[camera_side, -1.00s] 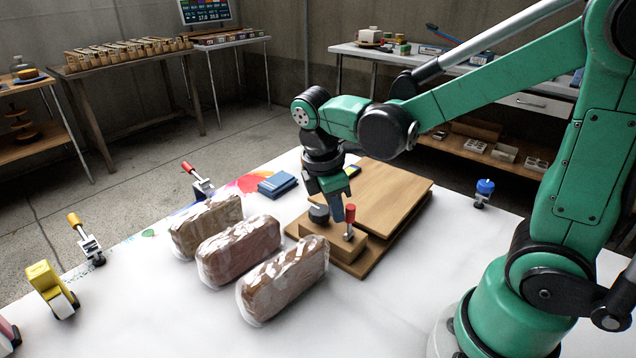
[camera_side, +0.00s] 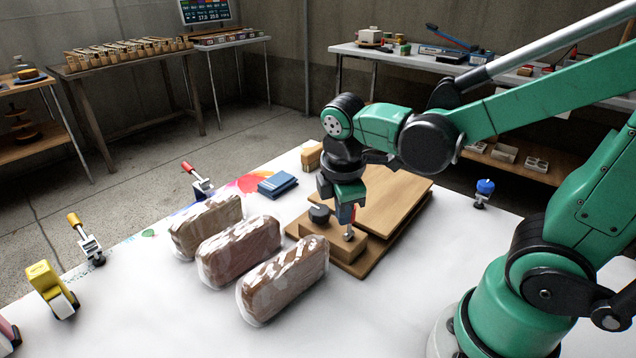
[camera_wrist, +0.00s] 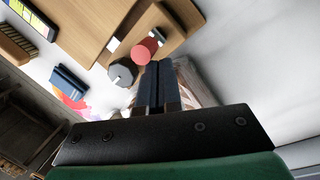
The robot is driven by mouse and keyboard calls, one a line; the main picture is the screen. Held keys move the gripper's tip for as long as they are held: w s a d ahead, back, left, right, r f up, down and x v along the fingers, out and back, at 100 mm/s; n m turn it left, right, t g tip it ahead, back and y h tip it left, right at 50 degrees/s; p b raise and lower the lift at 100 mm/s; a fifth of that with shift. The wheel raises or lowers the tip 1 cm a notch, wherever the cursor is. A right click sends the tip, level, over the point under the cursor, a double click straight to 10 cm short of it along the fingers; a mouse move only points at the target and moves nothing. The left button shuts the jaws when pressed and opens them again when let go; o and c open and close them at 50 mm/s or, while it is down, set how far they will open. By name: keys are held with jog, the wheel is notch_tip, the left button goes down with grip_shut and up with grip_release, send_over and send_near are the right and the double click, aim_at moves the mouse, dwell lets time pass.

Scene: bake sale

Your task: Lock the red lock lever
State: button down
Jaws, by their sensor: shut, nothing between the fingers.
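The red lock lever stands on a small wooden block (camera_side: 345,247) at the front of a wooden board. In the side view its red handle (camera_side: 354,213) is mostly hidden by my gripper, and its metal stem shows below. In the wrist view the red handle (camera_wrist: 146,50) is seen from above, just beyond my fingertips. A dark grey round knob (camera_side: 319,214) sits left of the lever; it also shows in the wrist view (camera_wrist: 123,72). My gripper (camera_side: 344,216) is shut and empty, pointing down right at the lever. Whether it touches the handle I cannot tell.
Several wrapped loaves (camera_side: 283,279) lie left of the block. The wooden board (camera_side: 395,203) extends behind it. Blue books (camera_side: 277,184) and a clamp with a red handle (camera_side: 198,180) lie further back. White table surface is free in front and to the right.

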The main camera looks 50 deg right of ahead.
jog(key=shift+s, duration=0.2)
jog(key=shift+s+f, duration=0.1)
jog(key=shift+s, duration=0.7)
jog(key=shift+s+f, duration=0.3)
jog(key=shift+s, duration=0.2)
jog(key=shift+s+f, duration=0.25)
jog(key=shift+s, duration=0.2)
jog(key=shift+w, duration=0.1)
jog(key=shift+w+f, duration=0.15)
jog(key=shift+w, duration=0.55)
